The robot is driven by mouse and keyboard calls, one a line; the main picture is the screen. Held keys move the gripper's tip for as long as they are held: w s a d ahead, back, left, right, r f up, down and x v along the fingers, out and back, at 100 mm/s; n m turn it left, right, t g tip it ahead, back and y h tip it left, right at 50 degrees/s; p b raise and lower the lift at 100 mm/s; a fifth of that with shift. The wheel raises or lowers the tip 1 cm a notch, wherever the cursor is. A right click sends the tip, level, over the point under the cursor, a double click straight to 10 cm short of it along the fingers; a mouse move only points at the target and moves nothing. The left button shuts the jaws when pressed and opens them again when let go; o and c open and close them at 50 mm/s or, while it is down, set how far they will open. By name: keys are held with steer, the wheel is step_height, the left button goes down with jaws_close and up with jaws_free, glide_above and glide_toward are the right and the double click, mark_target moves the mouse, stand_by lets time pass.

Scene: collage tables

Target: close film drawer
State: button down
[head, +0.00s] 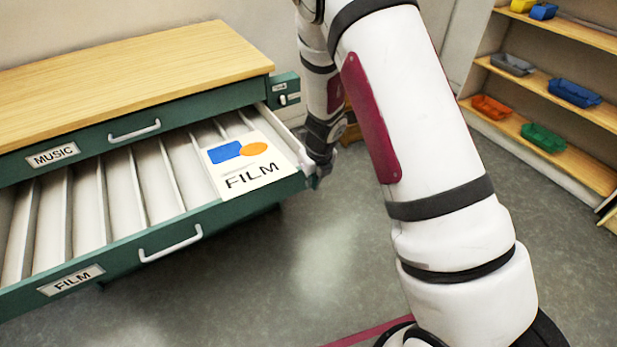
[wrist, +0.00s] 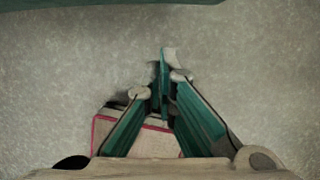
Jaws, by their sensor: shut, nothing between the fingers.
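The film drawer (head: 120,250) is pulled well out of the green cabinet. Its green front has a white handle (head: 171,244) and a FILM label (head: 71,279). A white card (head: 243,166) printed FILM, with blue and orange shapes, lies at the drawer's right end. My gripper (head: 318,180) is shut and empty at the right end of the drawer front; I cannot tell whether it touches. The wrist view shows its fingers (wrist: 160,84) over the floor, with a green edge (wrist: 110,3) along the top.
The shut MUSIC drawer (head: 90,151) sits above, under the wooden cabinet top (head: 130,75). My arm crosses the middle of the head view. Shelves (head: 555,85) with coloured bins stand at the right. Open grey floor (head: 300,270) lies in front of the drawer.

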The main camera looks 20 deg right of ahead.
mark_target(301, 183)
steer(key=shift+w+a+f+b, duration=0.15)
steer(key=shift+w+a+f, duration=0.05)
steer(key=shift+w+f, duration=0.85)
steer(key=shift+w+a+f+b, duration=0.1)
steer(key=shift+w+a+f, duration=0.15)
steer(key=shift+w+f, duration=0.75)
steer(key=shift+w+a+f+b, duration=0.2)
steer(key=shift+w+f, duration=0.55)
steer(key=shift+f, duration=0.5)
